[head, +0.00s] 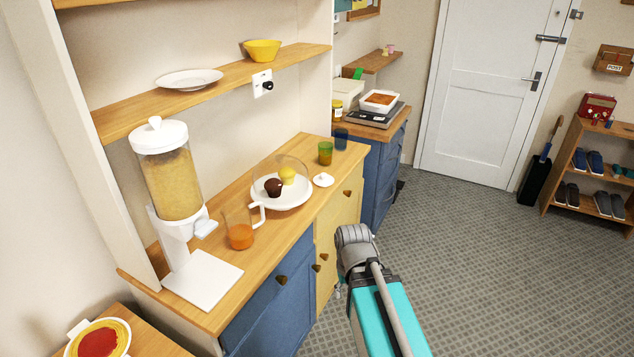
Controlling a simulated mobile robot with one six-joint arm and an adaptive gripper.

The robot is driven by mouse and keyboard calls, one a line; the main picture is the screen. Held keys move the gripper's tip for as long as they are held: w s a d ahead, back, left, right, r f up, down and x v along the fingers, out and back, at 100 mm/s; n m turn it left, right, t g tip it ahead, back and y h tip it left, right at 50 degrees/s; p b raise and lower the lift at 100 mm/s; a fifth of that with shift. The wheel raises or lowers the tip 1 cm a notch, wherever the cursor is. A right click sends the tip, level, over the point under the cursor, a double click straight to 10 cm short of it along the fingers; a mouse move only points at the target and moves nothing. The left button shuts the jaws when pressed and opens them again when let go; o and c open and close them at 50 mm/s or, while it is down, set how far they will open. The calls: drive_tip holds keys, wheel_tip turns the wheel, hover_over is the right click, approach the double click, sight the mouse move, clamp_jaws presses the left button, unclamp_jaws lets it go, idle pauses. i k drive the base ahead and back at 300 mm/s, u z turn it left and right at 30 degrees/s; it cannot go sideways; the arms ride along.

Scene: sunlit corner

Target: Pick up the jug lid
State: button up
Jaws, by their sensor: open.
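A small white lid with a knob on top (323,180), which looks like the jug lid, lies on the wooden counter just right of the white plate. The clear jug (240,229) stands uncovered nearer on the counter, with orange liquid in its bottom and a white handle on its right. The lid is apart from the jug. Part of my arm (381,308) reaches up from the bottom of the head view, in front of the cabinet. My gripper's fingers do not show.
The white plate (283,204) holds a dark muffin and a yellow one under a clear dome. A tall cereal dispenser (168,184) stands at left. The wooden shelf (221,86) overhangs the counter.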

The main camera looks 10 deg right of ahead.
sight(323, 180)
drive_tip(key=z, duration=0.1)
drive_tip(key=i, duration=1)
drive_tip(key=u, duration=0.1)
